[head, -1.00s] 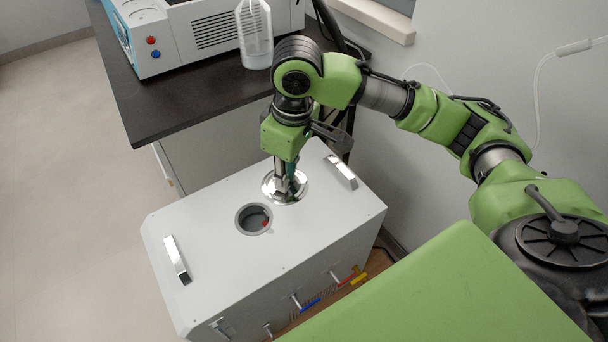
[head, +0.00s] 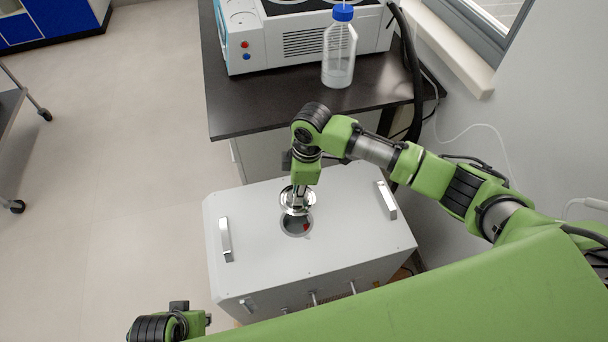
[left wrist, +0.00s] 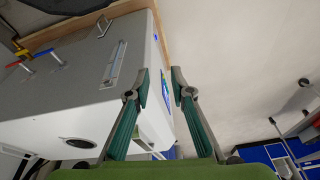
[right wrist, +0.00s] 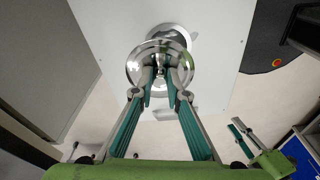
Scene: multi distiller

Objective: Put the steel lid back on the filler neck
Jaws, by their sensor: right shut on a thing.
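The steel lid (head: 296,203) is a shiny round disc with a central knob. My right gripper (right wrist: 160,84) is shut on the knob and holds the lid (right wrist: 136,68) above the white box. The filler neck (head: 297,225) is a round grey-rimmed opening in the box top, with something small and red inside. In the head view the lid overlaps the far edge of the opening; whether they touch is unclear. In the right wrist view a second shiny round rim shows partly behind the lid. My left gripper (left wrist: 160,92) is open and empty, beside the box.
The white box (head: 345,245) has two top handles (head: 225,240) (head: 386,200). A dark bench (head: 270,110) behind carries a white-blue machine (head: 275,45) and a blue-capped bottle (head: 339,55). A wall stands at right; open floor (head: 130,160) lies at left.

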